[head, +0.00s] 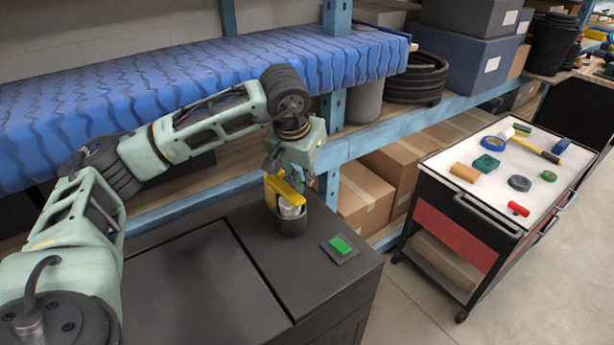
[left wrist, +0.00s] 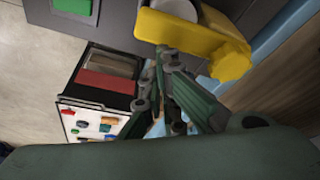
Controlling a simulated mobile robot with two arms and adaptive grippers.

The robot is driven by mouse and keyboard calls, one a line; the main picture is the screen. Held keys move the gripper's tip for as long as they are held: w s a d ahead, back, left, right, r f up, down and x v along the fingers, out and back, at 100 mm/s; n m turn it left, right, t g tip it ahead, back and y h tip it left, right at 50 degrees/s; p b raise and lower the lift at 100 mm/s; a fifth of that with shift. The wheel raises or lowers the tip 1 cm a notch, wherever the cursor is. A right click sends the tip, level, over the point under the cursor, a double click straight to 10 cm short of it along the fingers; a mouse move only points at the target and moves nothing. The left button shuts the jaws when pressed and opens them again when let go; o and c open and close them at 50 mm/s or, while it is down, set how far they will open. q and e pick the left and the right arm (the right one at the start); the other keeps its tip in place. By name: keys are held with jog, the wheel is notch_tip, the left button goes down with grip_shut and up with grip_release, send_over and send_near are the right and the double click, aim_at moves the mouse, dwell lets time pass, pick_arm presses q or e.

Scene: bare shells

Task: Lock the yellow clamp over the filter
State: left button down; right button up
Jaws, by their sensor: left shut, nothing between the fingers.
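The yellow clamp (head: 287,190) lies over the top of a whitish filter (head: 289,209), which sits in a dark round holder (head: 291,224) on the black cabinet. In the left wrist view the yellow clamp (left wrist: 190,36) reaches across the upper part, with part of the pale filter (left wrist: 176,8) beside it. I cannot tell whether the clamp is latched. My left gripper (head: 272,172) is just above the clamp, shut and empty. Its closed fingers (left wrist: 165,56) show beside the clamp's edge; I cannot tell whether they touch it. My right gripper is not in view.
A green button on a grey plate (head: 340,246) is right of the holder. A tool cart (head: 490,190) with several small items stands at the right. A shelf with a blue cover (head: 190,90) and blue beams runs behind the cabinet. The cabinet's front left top is clear.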

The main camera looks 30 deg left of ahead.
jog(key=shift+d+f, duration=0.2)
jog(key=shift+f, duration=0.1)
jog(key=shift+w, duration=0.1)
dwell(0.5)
